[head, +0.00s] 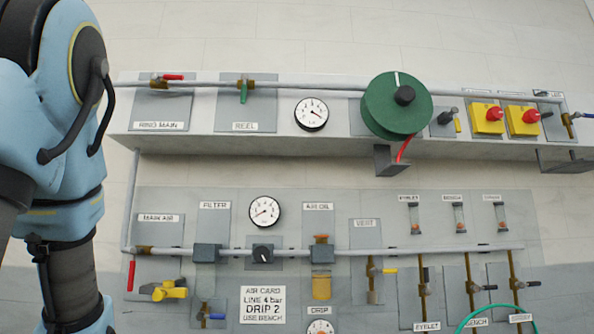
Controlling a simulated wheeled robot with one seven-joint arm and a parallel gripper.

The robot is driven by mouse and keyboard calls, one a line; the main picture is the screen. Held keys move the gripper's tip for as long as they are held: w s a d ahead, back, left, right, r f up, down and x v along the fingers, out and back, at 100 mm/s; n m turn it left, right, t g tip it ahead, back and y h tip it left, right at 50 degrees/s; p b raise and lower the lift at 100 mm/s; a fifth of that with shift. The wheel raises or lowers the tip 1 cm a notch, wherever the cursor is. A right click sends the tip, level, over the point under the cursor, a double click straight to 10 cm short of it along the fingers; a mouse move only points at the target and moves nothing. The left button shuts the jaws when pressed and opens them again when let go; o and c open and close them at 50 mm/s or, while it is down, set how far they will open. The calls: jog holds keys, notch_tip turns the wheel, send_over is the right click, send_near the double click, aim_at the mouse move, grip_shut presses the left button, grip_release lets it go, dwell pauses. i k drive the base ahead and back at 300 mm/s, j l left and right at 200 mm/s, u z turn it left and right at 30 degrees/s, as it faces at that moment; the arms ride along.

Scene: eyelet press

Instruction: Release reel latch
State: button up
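A green hose reel (378,112) with a black hub knob stands on the upper panel, right of centre. A red hose end hangs below it at a dark bracket (390,160). Just right of the reel is a small grey plate with a dark lever (447,117) and a yellow piece; it may be the reel latch, but no label is readable there. A valve with a green handle (243,92), pointing down, sits above the label REEL, further left. My arm shows at the left edge; my gripper is out of view.
A pipe runs along the upper panel past a red-handled valve (170,77) and a gauge (311,114). The lower panel (335,205) holds gauges, valves and a green hose (463,325).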

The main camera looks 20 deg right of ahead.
aim_at(454, 110)
jog(key=z, duration=0.9)
